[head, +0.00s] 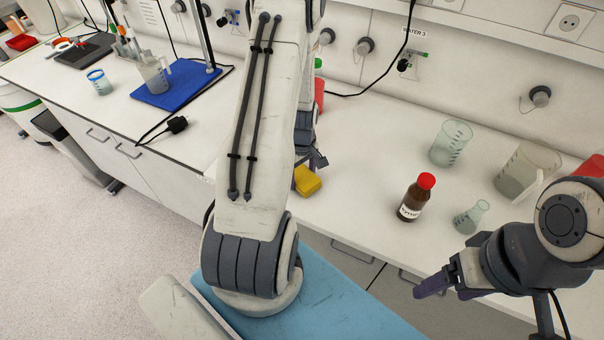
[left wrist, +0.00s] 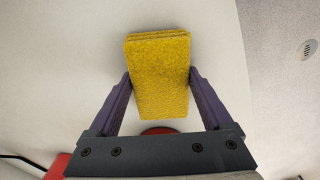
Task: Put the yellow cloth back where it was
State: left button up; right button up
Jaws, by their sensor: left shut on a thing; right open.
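The yellow cloth (head: 307,181) is a folded, thick rectangular pad near the front edge of the white bench, mid-picture in the head view. It also shows in the left wrist view (left wrist: 160,75), between the two purple fingers. My left gripper (head: 317,161) is shut on it, with a finger against each long side. My left arm hides part of that gripper and of the bench behind it. I cannot tell whether the cloth touches the bench. My right gripper (head: 446,293) is open and empty, in front of the bench at the lower right.
A brown bottle with red cap (head: 416,198), a small flask (head: 470,217) and two beakers (head: 450,144) (head: 527,171) stand on the right. A red object (head: 319,94) is partly hidden behind my left arm. A blue mat (head: 183,88) with a beaker (head: 153,76) lies at left.

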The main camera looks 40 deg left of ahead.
pick_arm(q)
jog(key=shift+f, duration=0.2)
jog(key=o, duration=1.1)
jog(key=shift+r, duration=0.1)
